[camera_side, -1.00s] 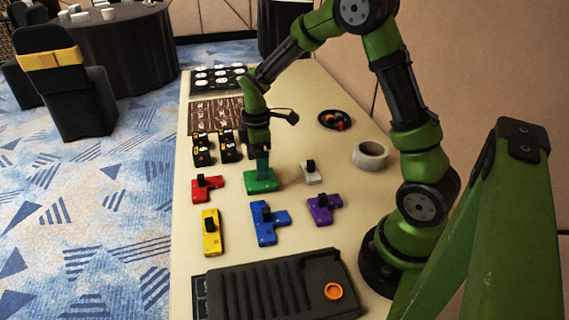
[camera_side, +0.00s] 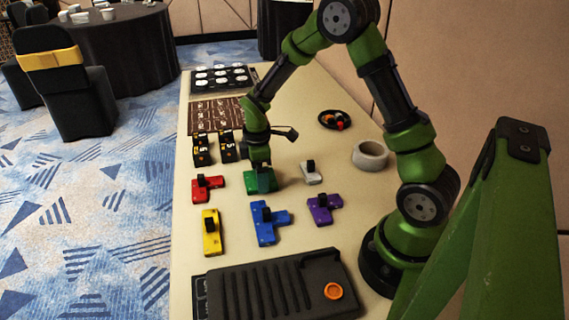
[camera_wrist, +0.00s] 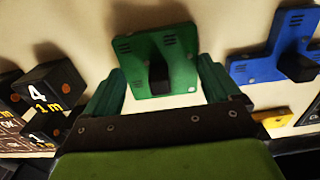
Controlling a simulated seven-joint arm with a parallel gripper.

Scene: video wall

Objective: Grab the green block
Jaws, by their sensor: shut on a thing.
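The green block (camera_side: 252,187) is a flat plate with a black knob on top. It appears to be on the table between the red and white blocks, with its upper part hidden by my gripper in the side view. My gripper (camera_side: 260,176) points down over it. In the wrist view the green block (camera_wrist: 180,72) lies between the two green fingers of my gripper (camera_wrist: 162,82), one on each side, and the gripper is shut on it.
The table (camera_side: 290,240) also bears a red block (camera_side: 206,187), a white block (camera_side: 313,178), a blue block (camera_side: 266,228), a purple block (camera_side: 322,209) and a yellow block (camera_side: 211,240).

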